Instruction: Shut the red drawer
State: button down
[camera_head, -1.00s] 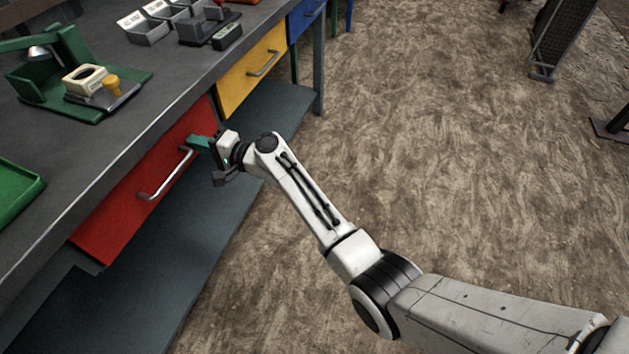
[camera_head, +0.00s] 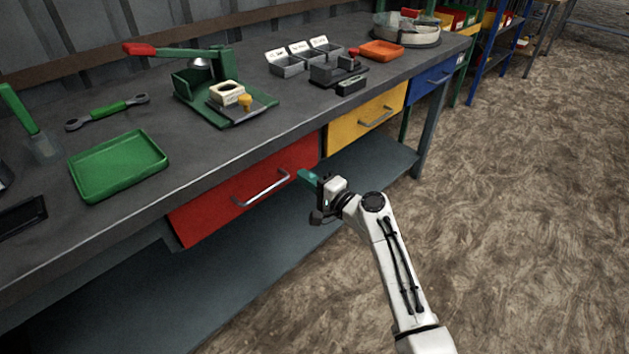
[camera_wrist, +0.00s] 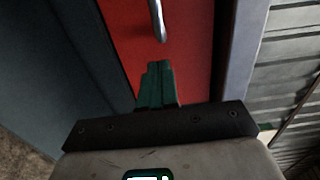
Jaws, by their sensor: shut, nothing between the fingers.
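The red drawer (camera_head: 225,200) is under the grey workbench top, its front facing the floor side. Its front looks close to in line with the bench; I cannot tell whether a small gap remains. A silver bar handle (camera_head: 262,188) runs along it. My gripper (camera_head: 302,175) has its green fingers together and empty, beside the right end of the handle and pointing at the drawer's front. In the wrist view the fingertips (camera_wrist: 159,66) lie over the red front (camera_wrist: 185,60), just below the handle end (camera_wrist: 157,20). Whether they touch it is unclear.
The yellow drawer (camera_head: 365,120) and blue drawer (camera_head: 432,83) are farther right. A lower shelf (camera_head: 230,270) runs beneath. On the bench stand a green tray (camera_head: 118,165), a green press (camera_head: 212,75) and grey bins (camera_head: 285,66). The floor (camera_head: 520,200) at right is clear.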

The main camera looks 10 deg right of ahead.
jog(key=p+v, duration=0.2)
jog(key=v, duration=0.8)
jog(key=s+f+n+g+h, duration=0.2)
jog(key=s+f+n+g, duration=0.55)
jog(key=s, duration=0.65)
jog(key=s+d+f+n+g+h, duration=0.1)
jog(key=s+d+f+g+h, duration=0.2)
jog(key=s, duration=0.6)
jog(key=s+d+f+n+h, duration=0.15)
jog(key=s+d+f, duration=0.3)
jog(key=s, duration=0.45)
jog(key=s+d+r+g+h, duration=0.2)
jog(key=s+d, duration=0.1)
jog(key=s, duration=0.3)
jog(key=s+d+r+g+h, duration=0.1)
jog(key=s+d+r+h, duration=0.1)
jog(key=s+d+h, duration=0.3)
notch_tip(320, 180, up, 14)
jog(key=a+y+p, duration=0.1)
jog(key=y+p, duration=0.1)
jog(key=p, duration=1.1)
jog(key=shift+s+a+y+p, duration=0.15)
jog(key=shift+a+y+p, duration=0.2)
jog(key=shift+f, duration=0.15)
